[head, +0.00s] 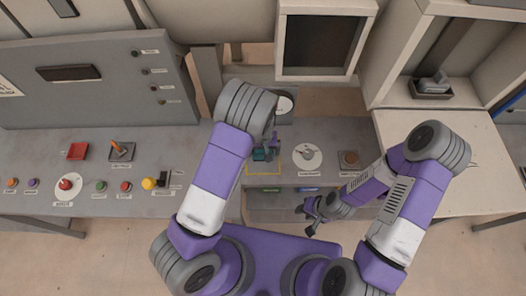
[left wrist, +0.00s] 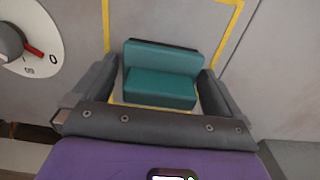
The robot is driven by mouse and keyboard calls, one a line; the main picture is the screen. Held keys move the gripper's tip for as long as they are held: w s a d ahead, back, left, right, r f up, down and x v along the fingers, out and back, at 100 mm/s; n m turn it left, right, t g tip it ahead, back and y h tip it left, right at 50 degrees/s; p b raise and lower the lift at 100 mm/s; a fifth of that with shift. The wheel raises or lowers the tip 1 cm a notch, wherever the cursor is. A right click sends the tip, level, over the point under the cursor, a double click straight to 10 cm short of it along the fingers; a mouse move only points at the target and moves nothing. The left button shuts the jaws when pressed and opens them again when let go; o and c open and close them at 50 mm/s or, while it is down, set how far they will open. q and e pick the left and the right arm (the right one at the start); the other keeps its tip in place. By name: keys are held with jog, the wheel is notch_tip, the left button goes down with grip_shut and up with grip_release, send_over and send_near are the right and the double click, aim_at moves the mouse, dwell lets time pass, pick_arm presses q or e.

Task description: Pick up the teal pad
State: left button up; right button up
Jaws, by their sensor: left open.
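The teal pad (head: 260,155) lies inside a yellow outlined square on the grey counter, in the middle of the head view. In the left wrist view the teal pad (left wrist: 160,88) shows a flat front part and a raised back part with a dark top edge. My left gripper (head: 268,148) is over the pad, pointing down. In the left wrist view the fingers of my left gripper (left wrist: 158,92) are open, one on each side of the pad, with small gaps. My right gripper (head: 312,212) is apart from the pad, low and to the right; its jaw opening is unclear.
A white dial (head: 307,157) is right of the square; it also shows in the left wrist view (left wrist: 22,48) with a red pointer. A brown button (head: 349,159) is further right. Several buttons, a red square (head: 77,151) and a lever (head: 119,149) are on the left.

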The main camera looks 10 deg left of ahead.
pick_arm(q)
jog(key=shift+c, duration=0.3)
jog(key=c, duration=0.9)
jog(key=shift+o, duration=0.2)
notch_tip(320, 180, up, 10)
jog(key=shift+r+p, duration=0.1)
jog(key=shift+p, duration=0.2)
